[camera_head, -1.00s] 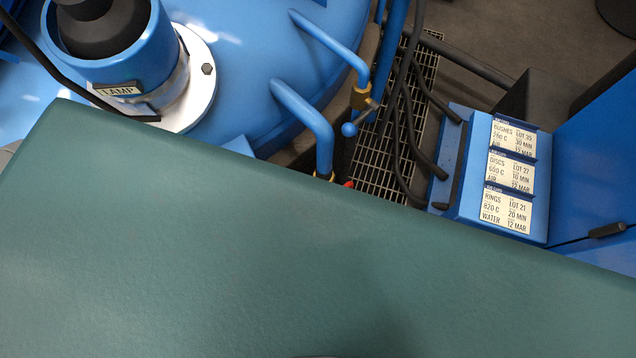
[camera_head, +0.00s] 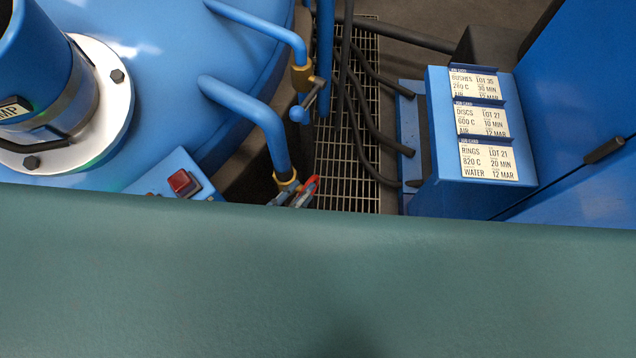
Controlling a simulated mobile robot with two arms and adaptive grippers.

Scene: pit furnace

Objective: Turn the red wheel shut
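A small red curved piece (camera_head: 311,184), which looks like part of the red wheel, shows just above the green edge. It sits beside the brass fitting at the lower end of a bent blue pipe (camera_head: 258,112). Grey parts that look like the tip of my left gripper (camera_head: 301,197) are close against it. I cannot tell whether they touch or grip it. The rest of the wheel and my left arm are hidden behind the plain green surface across the lower view. My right gripper is not in view.
A blue vessel (camera_head: 165,110) fills the left, with a flanged blue cylinder (camera_head: 35,55) and a box with a red switch (camera_head: 182,183). A valve with a blue-knobbed lever (camera_head: 305,104), dark hoses and a floor grating (camera_head: 335,165) lie mid-view. A blue card stand (camera_head: 440,150) is at right.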

